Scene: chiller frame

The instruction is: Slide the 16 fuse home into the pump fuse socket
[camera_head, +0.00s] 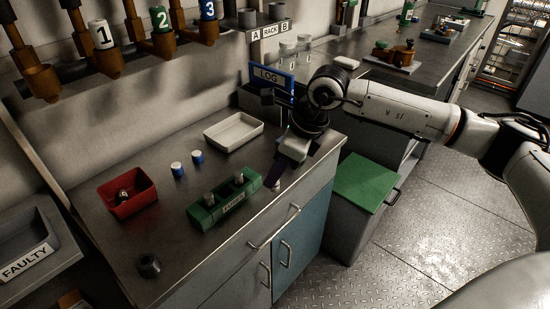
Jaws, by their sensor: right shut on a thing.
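The green fuse socket block (215,212) lies on the metal bench top near its front edge, with a white label on its front and small upright parts on top. My right gripper (279,178) points down just right of the block's right end. It is shut on a small, pale thing, probably the fuse, which is mostly hidden by the dark fingers; I cannot read a number on it. From this view it is apart from the socket posts. Two small blue and white cylinders, one nearer (177,170) and one farther (197,158), stand behind the block. My left gripper is not in view.
A red bin (143,199) with a dark round item stands at left, and a white tray (233,133) behind. A dark ring (148,266) lies at front left. A green-topped box (366,182) is at right.

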